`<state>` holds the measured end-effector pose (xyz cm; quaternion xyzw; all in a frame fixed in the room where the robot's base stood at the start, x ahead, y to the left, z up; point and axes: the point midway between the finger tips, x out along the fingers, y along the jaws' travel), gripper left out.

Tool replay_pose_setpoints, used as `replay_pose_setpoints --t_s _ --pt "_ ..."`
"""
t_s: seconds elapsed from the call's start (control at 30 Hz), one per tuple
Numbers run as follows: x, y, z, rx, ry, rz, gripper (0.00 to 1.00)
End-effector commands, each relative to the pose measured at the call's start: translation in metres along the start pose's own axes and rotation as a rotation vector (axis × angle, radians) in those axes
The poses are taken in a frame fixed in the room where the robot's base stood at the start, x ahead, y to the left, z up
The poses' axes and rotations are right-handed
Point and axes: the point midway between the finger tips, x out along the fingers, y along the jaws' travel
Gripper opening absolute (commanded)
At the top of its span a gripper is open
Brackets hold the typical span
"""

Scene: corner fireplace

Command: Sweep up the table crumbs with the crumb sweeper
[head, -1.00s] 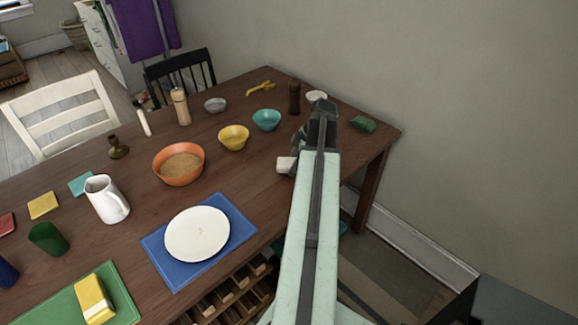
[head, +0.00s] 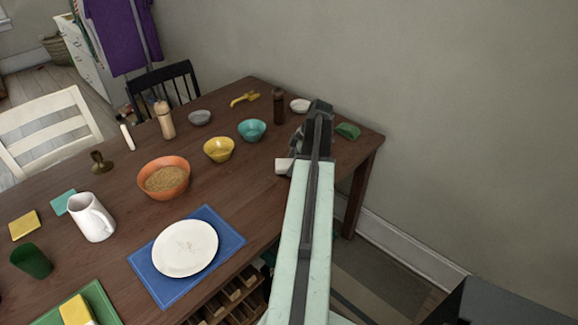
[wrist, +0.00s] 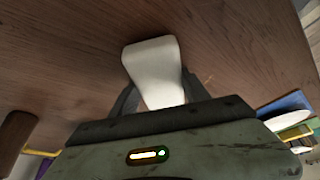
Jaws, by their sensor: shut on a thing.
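A white, smooth tool, likely the crumb sweeper (wrist: 152,58), sits between the two dark fingers of my gripper (wrist: 160,100) in the wrist view. My gripper is shut on it. In the head view the sweeper's white end (head: 284,166) shows left of my arm, over the near right part of the brown table (head: 245,185). My arm hides most of my gripper (head: 297,143) there. I cannot tell whether the sweeper touches the wood. A few faint orange specks (wrist: 209,79) beside the right finger may be crumbs.
A teal bowl (head: 252,131), yellow bowl (head: 219,150) and orange bowl (head: 178,166) stand left of my gripper. A white plate (head: 185,248) lies on a blue mat (head: 233,240). A dark brown shaker (head: 279,106) and green item (head: 348,131) are farther back. The wall is right.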

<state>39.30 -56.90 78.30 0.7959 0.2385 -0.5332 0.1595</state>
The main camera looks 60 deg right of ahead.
Motion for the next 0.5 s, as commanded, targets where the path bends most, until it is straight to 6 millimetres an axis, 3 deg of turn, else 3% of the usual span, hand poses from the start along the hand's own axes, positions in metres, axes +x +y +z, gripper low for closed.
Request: replay_pose_setpoints --t_s 0.23,0.5 --pt "0.004 -0.004 -0.003 0.000 0.000 -0.002 0.22" --pt "0.010 -0.024 -0.021 -0.002 0.000 -0.001 0.22"
